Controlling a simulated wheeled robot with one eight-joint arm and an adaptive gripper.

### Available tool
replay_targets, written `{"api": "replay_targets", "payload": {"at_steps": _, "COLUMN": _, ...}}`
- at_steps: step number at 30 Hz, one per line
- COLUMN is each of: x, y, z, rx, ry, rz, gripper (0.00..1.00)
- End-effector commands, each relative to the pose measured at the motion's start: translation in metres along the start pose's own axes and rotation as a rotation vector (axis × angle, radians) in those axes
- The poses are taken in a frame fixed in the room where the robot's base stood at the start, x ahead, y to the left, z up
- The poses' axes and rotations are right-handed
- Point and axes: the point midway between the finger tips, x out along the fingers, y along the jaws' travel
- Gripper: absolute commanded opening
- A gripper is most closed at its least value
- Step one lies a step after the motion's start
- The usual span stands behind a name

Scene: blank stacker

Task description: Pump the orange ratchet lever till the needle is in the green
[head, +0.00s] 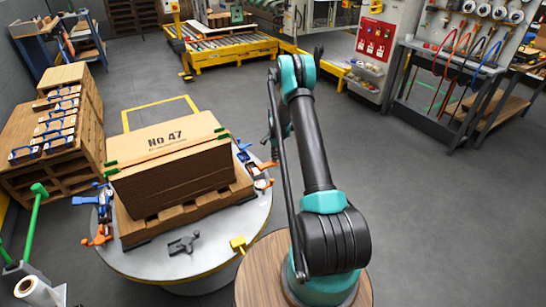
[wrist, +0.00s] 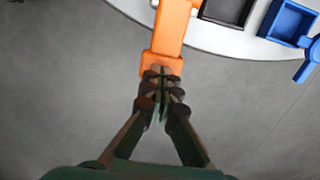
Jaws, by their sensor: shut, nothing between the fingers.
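In the wrist view, an orange lever (wrist: 173,30) reaches down from the top, over the pale table edge. My gripper (wrist: 161,76) is shut and empty, its fingertips overlapping the lever's near end in the picture. Whether they touch it, I cannot tell. In the head view, one orange lever (head: 263,184) shows at the right rim of the round table, below the dark end of my arm, and another orange lever (head: 100,237) at the left rim. My fingers cannot be made out clearly there. No gauge needle or green zone can be read.
The round grey table (head: 205,262) carries a pallet (head: 135,232) with a cardboard stack marked No 47 (head: 168,140). Blue parts (wrist: 287,22) and a dark block (wrist: 228,10) sit near the lever. A yellow piece (head: 238,244) is at the front rim. Grey floor (head: 430,220) is open to the right.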

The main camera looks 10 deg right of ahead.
Motion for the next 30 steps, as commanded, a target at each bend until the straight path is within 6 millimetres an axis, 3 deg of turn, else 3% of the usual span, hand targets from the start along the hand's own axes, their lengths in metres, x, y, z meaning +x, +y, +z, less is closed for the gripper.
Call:
{"api": "replay_targets", "payload": {"at_steps": 24, "x": 0.01, "y": 0.0, "z": -0.005, "rx": 0.001, "ry": 0.005, "rz": 0.0, "gripper": 0.0}}
{"api": "replay_targets", "payload": {"at_steps": 30, "x": -0.004, "y": 0.001, "z": -0.009, "rx": 0.001, "ry": 0.005, "rz": 0.0, "gripper": 0.0}}
